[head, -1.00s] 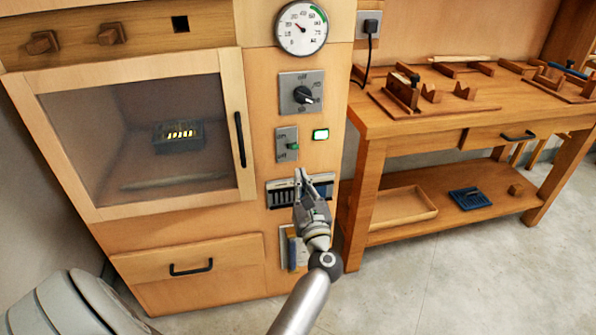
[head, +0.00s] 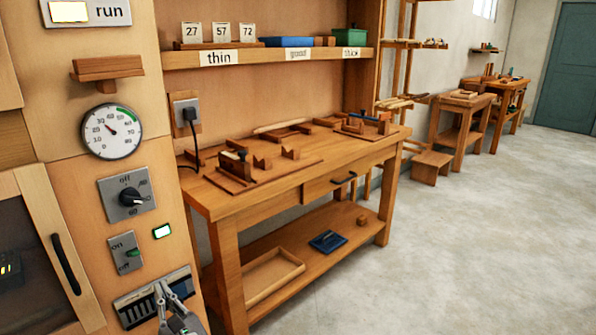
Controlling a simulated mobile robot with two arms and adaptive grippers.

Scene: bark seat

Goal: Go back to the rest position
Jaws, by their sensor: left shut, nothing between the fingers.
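My left gripper (head: 163,294) shows at the bottom left of the head view, in front of the wooden cabinet (head: 80,155). It is shut with nothing between its fingers. My right gripper is not in view.
A wooden workbench (head: 285,190) with jigs on top stands right of the cabinet. Its lower shelf holds a wooden tray (head: 268,287) and a blue tray (head: 328,241). Further benches (head: 460,115) stand at the back right. The grey floor (head: 480,250) at right is clear.

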